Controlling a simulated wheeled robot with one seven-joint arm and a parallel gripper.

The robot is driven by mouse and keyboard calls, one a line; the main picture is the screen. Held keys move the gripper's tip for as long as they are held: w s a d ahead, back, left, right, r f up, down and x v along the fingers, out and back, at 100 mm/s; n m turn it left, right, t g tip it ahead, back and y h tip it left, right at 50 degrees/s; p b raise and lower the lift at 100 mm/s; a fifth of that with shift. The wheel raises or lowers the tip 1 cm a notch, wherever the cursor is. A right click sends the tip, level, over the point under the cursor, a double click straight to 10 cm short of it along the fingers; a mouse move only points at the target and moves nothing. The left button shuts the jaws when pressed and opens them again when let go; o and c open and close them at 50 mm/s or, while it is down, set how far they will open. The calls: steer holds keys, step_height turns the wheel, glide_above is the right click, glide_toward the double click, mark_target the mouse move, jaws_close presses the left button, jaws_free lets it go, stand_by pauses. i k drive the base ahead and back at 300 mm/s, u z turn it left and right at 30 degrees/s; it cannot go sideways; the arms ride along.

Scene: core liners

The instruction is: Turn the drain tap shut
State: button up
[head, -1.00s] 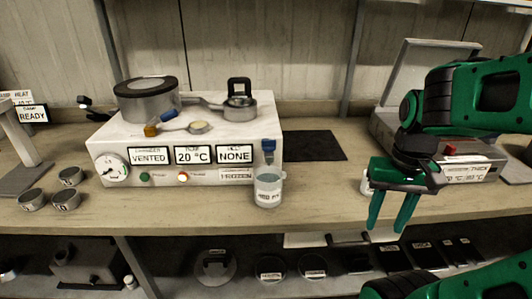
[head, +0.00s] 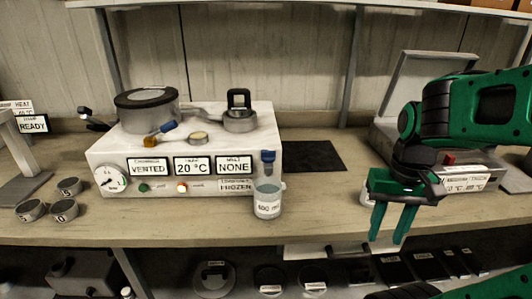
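A blue tap (head: 268,157) stands at the right front corner of the white machine (head: 140,165), directly above a clear beaker (head: 267,200) on the bench. I take it for the drain tap; its handle looks upright, but its exact setting is too small to tell. A second tap, with a blue handle (head: 168,127) and brass body (head: 150,141), lies on the machine's top. My gripper (head: 386,240) points down, open and empty, well to the right of the beaker near the bench's front edge. It partly hides a small white container (head: 367,190).
A metal chamber (head: 147,110) and a lidded pot (head: 239,115) sit on the machine. Its labels read VENTED, 20 °C, NONE and FROZEN. Small tins (head: 64,210) stand at left. A dark mat (head: 312,156) and an open case (head: 440,150) are at right.

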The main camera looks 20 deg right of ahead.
mark_target(268, 156)
steer(key=u, duration=0.05)
steer(key=k, duration=0.5)
steer(key=u, duration=2.15)
steer(key=i, duration=0.9)
steer(key=z, duration=2.25)
